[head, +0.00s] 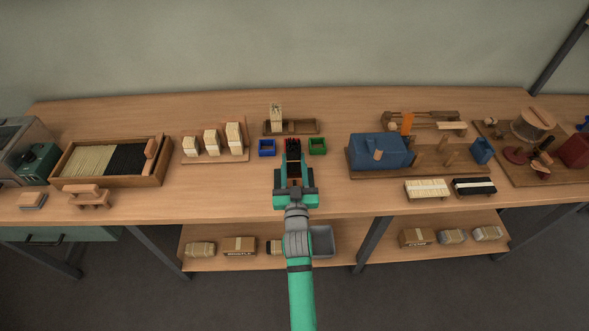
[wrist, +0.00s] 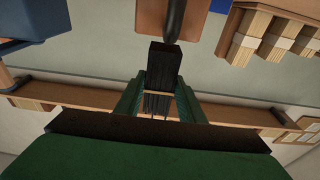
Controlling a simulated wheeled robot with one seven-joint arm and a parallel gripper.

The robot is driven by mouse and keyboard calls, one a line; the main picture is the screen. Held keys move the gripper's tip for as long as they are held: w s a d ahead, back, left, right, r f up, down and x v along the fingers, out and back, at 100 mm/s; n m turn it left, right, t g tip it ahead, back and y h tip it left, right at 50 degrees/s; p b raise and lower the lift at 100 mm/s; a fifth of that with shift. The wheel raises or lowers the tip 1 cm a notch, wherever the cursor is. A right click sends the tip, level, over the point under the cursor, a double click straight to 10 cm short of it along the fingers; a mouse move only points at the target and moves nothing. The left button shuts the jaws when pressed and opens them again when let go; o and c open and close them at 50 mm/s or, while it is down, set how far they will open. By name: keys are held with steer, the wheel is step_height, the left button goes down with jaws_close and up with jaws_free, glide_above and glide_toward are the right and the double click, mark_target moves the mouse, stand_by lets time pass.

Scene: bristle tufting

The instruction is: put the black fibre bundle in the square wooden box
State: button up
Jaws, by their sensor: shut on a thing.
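My gripper (head: 293,170) is over the middle of the bench and points away from the head camera. In the wrist view my gripper (wrist: 160,100) has its two green fingers shut on the black fibre bundle (wrist: 165,62), a dark squared bunch sticking out beyond the fingertips. In the head view the bundle (head: 293,146) shows dark at the gripper's end, between a small blue box and a small green box. I cannot tell for certain which thing is the square wooden box; part of the bench is hidden behind my gripper.
The blue box (head: 267,148) and green box (head: 317,146) stand close on either side. A wooden tray (head: 160,170) of pale and black fibres is left. Pale blocks (head: 211,143) stand between. A blue machine (head: 378,150) is right. Bare bench lies in front.

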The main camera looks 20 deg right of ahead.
mark_target(294, 172)
steer(key=shift+w+f, duration=0.1)
steer(key=shift+w+d+f, duration=0.1)
steer(key=shift+d+f, duration=0.1)
steer(key=shift+f, duration=0.2)
steer(key=shift+d+f, duration=0.15)
steer(key=shift+f, duration=1.15)
steer(key=shift+f, duration=0.6)
steer(key=o, duration=1.2)
steer(key=shift+a+r, duration=0.15)
steer(key=shift+a, duration=0.1)
